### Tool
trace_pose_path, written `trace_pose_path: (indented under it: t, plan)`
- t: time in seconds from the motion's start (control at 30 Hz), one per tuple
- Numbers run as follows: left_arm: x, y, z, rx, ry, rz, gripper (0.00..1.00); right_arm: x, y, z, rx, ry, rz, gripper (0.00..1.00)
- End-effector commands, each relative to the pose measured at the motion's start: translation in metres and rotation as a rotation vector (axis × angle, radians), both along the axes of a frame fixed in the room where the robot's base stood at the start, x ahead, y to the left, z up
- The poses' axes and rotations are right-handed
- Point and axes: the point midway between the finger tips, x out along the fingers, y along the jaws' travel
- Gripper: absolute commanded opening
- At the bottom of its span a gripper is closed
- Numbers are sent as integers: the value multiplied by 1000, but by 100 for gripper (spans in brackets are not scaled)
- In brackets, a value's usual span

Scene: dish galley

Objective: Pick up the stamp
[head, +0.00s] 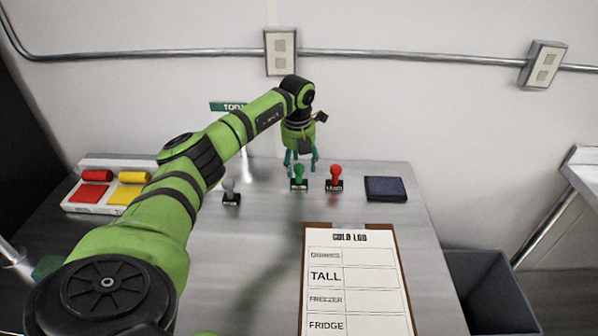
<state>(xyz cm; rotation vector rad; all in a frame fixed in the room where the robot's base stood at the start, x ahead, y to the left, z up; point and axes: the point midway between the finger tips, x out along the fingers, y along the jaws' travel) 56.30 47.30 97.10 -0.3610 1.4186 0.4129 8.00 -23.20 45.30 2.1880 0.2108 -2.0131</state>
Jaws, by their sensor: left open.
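Three stamps with knob handles and black bases stand upright on the metal counter. The green stamp (299,177) and the red stamp (335,178) are side by side near the back, and the grey stamp (231,192) stands to the left, close beside my arm. My left gripper (301,168) is open, pointing down with its teal fingers at the green stamp's handle. I cannot tell whether the fingers touch it. The red stamp is just right of the fingers. My right gripper is not in view.
A dark blue pad (385,189) lies right of the red stamp. A clipboard (357,281) headed "COLD LOG" lies in front. A white tray (72,207) with red and yellow items is at left. A grey bin (487,290) stands beyond the counter's right edge. The wall is close behind.

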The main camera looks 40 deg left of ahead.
Motion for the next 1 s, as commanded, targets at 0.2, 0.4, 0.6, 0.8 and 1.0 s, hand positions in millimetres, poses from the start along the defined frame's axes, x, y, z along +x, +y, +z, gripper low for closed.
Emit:
trace_pose_path:
  t: [0.2, 0.4, 0.6, 0.8, 1.0]
  plan:
    - [3, 2, -18, -1, -2, 3, 59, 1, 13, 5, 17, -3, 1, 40]
    - [3, 2, -18, -1, -3, 2, 59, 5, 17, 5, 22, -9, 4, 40]
    - [3, 2, -18, -1, -3, 2, 0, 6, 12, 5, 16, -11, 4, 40]
    - [3, 2, -18, -1, -3, 2, 0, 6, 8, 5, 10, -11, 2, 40]
    - [3, 2, -15, 0, -5, 2, 0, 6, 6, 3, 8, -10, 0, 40]
